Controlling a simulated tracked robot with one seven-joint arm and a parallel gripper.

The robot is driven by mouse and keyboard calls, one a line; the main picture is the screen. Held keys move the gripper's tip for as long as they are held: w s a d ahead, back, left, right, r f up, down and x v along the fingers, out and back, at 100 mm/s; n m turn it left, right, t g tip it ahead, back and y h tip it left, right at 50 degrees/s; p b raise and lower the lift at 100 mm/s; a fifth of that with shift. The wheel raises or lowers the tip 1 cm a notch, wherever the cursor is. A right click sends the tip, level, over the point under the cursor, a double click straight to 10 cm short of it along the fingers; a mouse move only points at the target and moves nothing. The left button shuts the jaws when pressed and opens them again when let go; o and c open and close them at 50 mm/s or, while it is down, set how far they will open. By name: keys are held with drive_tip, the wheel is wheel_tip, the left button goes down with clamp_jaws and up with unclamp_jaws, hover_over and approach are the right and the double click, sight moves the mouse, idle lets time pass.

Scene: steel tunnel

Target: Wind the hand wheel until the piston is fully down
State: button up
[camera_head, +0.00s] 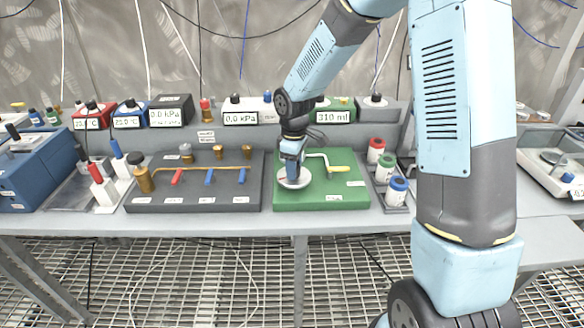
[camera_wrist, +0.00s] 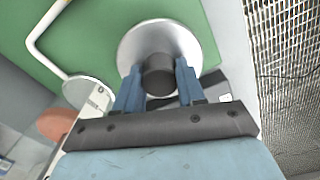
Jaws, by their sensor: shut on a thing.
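The hand wheel, a pale silver disc (camera_head: 293,179) with a dark central knob, sits on the green board at the bench's front. The disc also shows in the wrist view (camera_wrist: 185,38). My gripper (camera_head: 292,165) points down over it. In the wrist view its blue fingers (camera_wrist: 158,80) are shut on the dark knob (camera_wrist: 158,68), one on either side. I cannot make out a piston; my gripper and wrist hide part of the board.
A dark panel (camera_head: 228,201) with red and blue levers lies left of the green board. Red, green and blue-marked jars (camera_head: 397,186) stand to the right. A display behind (camera_head: 332,117) reads 310 ml. The bench's front edge is close, with grating below.

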drive_tip(key=n, duration=0.6)
drive_tip(key=shift+w, duration=0.15)
drive_tip(key=n, duration=0.7)
drive_tip(key=shift+r, duration=0.1)
idle(0.4)
drive_tip(key=o, duration=1)
drive_tip(key=shift+o, duration=0.2)
wheel_tip(320, 180, up, 14)
drive_tip(key=shift+f, duration=0.25)
drive_tip(key=shift+d, duration=0.1)
